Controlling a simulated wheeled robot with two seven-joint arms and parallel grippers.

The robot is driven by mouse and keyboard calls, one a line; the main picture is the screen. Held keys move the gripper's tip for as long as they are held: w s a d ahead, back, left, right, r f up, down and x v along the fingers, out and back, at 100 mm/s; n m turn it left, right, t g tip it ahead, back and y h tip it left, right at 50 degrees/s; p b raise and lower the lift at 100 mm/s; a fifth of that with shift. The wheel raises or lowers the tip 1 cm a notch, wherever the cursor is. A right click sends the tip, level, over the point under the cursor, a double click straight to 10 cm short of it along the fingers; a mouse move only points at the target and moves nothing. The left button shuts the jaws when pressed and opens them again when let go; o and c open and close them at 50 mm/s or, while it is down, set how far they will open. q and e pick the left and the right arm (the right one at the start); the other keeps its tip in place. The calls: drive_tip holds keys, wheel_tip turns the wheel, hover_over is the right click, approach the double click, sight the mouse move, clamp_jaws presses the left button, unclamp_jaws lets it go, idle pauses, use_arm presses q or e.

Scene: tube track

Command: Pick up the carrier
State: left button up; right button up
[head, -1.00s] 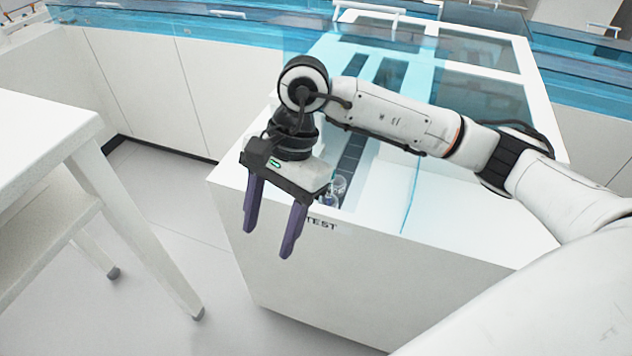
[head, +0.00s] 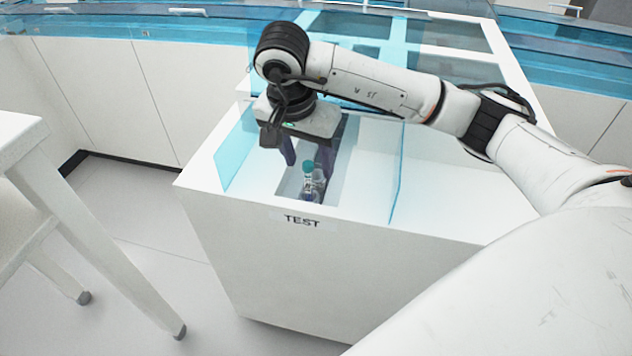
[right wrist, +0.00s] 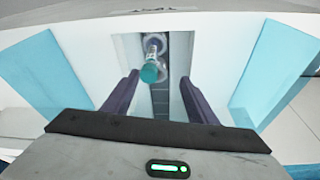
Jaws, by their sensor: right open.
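In the head view, a clear tube with a teal cap (head: 308,168) stands in the track slot near the TEST label. Its carrier (head: 308,196) is small and partly see-through, low in the slot. The right wrist view shows the teal cap (right wrist: 150,73) and the clear tube and carrier (right wrist: 155,45) behind it. My right gripper (head: 306,160) is open over the slot, with its purple fingers pointing down. In the right wrist view the fingers (right wrist: 160,76) stand to either side of the cap, apart from it. My left gripper is in no view.
The slot is cut in a white cabinet top (head: 365,205). Blue clear panels stand left (head: 235,150) and right (head: 397,175) of the slot. A dark track (right wrist: 160,102) runs along its floor. A white table (head: 25,140) stands at the left, with open floor between.

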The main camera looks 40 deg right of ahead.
sight(315, 170)
drive_tip(key=x, duration=0.4)
drive_tip(key=shift+s+d, duration=0.1)
drive_tip(key=shift+d, duration=0.3)
drive_tip(key=shift+d+f, duration=0.1)
drive_tip(key=shift+f, duration=0.2)
drive_tip(key=c, duration=0.9)
drive_tip(key=shift+r, duration=0.1)
